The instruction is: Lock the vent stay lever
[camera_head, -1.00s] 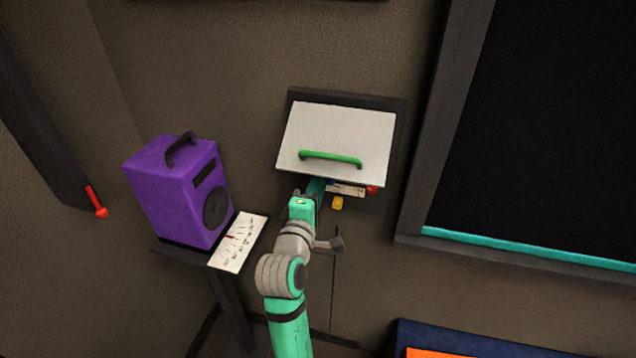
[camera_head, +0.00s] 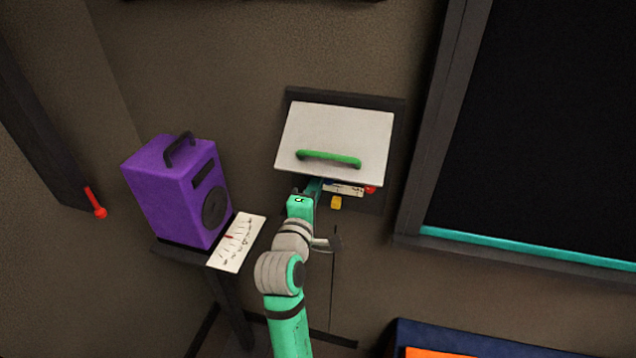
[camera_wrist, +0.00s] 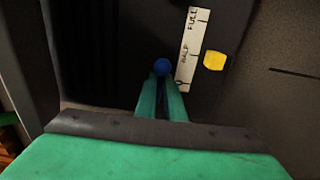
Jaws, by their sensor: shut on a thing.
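A white flap with a green handle (camera_head: 329,157) hangs on a dark wall panel (camera_head: 398,150). Under it, a white scale strip (camera_head: 344,189) shows partly; the wrist view shows the strip (camera_wrist: 190,50) marked HALF and FULL. A blue knob (camera_wrist: 162,66) sits left of the strip, near the HALF end. My gripper (camera_wrist: 161,82) is shut on the blue knob, with its green fingertips on either side of it. The lever's arm behind the knob is hidden. A yellow block (camera_wrist: 214,60) is right of the strip.
A red knob (camera_head: 370,189) is at the strip's right end. A dark framed window (camera_head: 545,140) is at right. A red lever (camera_head: 97,205) is on the far-left wall.

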